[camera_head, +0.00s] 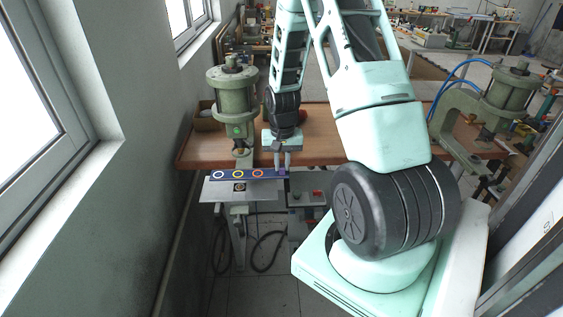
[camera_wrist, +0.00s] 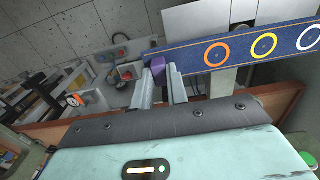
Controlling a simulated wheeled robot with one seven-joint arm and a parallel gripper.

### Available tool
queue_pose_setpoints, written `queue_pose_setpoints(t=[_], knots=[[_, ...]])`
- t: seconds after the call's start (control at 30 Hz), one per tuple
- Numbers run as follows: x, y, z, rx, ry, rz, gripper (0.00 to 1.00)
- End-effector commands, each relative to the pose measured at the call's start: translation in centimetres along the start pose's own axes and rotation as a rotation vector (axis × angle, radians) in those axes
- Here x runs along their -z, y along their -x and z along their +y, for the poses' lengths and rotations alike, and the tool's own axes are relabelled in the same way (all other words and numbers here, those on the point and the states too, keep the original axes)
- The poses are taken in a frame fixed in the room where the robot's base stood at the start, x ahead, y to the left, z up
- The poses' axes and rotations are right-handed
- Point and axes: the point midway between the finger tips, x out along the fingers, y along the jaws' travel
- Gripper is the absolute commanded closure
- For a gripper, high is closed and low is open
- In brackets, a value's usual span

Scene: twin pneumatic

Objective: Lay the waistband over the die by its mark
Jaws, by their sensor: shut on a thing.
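The waistband (camera_head: 248,173) is a dark blue strip with a white, a yellow and an orange ring. It stretches level across the front of the left green press, its yellow ring roughly below the press head. My gripper (camera_head: 283,168) is shut on its purple right end. In the wrist view the purple end (camera_wrist: 157,65) sits between the fingertips (camera_wrist: 160,75), and the blue strip (camera_wrist: 240,45) runs off to the right. A small dark square with a pale ring (camera_head: 240,187) lies on the grey plate just in front of the band. I cannot make out the die itself.
The left green press (camera_head: 234,105) stands on the brown bench (camera_head: 320,150), close behind the band. A grey plate (camera_head: 220,192) juts out below it. A second green press (camera_head: 495,105) is at the right. A grey box with red buttons (camera_head: 312,192) is right of the gripper.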

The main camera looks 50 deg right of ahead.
Motion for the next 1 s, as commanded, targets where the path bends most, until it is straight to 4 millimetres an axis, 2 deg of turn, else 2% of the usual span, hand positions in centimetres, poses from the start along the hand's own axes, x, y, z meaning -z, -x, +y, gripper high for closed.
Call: queue_pose_setpoints(t=[0.5, 1.0], knots=[[0.0, -3.9, 0.0, 0.000, -0.002, -0.001, 1.00], [0.0, -4.3, 0.0, 0.000, -0.001, 0.000, 1.00]])
